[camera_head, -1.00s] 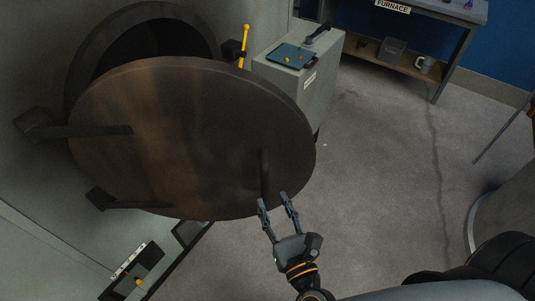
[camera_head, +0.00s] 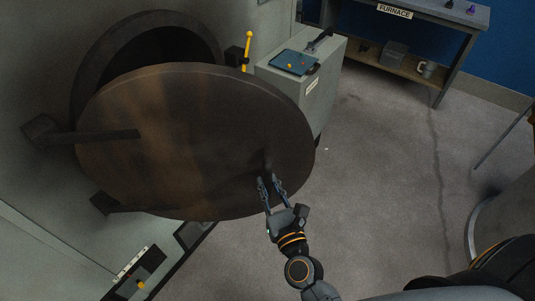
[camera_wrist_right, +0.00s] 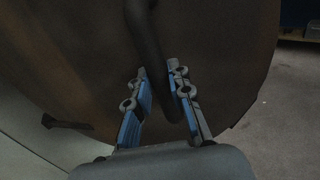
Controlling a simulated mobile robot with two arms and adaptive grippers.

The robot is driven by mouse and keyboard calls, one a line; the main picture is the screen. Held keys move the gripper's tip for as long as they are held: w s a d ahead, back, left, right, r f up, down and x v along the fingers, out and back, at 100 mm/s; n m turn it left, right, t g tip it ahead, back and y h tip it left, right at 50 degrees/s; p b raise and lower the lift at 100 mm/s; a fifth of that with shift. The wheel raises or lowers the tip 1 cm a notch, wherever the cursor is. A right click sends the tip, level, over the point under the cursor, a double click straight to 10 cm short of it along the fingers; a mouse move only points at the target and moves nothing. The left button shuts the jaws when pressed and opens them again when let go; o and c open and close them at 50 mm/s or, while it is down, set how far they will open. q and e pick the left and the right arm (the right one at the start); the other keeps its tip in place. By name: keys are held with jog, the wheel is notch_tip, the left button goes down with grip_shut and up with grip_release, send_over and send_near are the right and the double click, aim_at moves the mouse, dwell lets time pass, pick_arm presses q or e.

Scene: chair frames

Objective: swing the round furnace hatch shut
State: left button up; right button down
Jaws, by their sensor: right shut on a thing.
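The round furnace hatch (camera_head: 200,145) is a dark brown disc hanging open on its hinges at the left, in front of the round furnace opening (camera_head: 165,45). Part of the opening is hidden behind it. A dark bar handle (camera_head: 267,160) stands on the hatch near its right edge. My right gripper (camera_head: 270,180) is at the lower end of the handle. In the right wrist view, the handle (camera_wrist_right: 150,50) runs down between the two blue-padded fingers (camera_wrist_right: 157,92), which are shut on it. My left gripper is not in view.
A grey cabinet (camera_head: 318,95) with a blue panel on top stands just right of the hatch, near a yellow lever (camera_head: 247,48). A workbench marked FURNACE (camera_head: 440,20) stands at the back right. The floor (camera_head: 375,170) right of the hatch is clear.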

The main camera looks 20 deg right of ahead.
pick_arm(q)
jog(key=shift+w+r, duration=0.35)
pick_arm(e)
jog(key=w, duration=0.3)
jog(key=w+d, duration=0.1)
jog(key=w, duration=0.2)
jog(key=w+d, duration=0.1)
jog(key=w, duration=0.2)
jog(key=shift+w+d+r, duration=0.1)
jog(key=shift+w+d, duration=0.05)
jog(key=shift+w, duration=0.15)
jog(key=c, duration=1.1)
grip_release()
jog(key=shift+c, duration=0.2)
jog(key=shift+s, duration=0.1)
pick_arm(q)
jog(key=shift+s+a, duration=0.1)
pick_arm(e)
jog(key=shift+s, duration=0.1)
jog(key=s, duration=1.1)
jog(key=shift+s+d, duration=0.2)
jog(key=shift+s, duration=0.2)
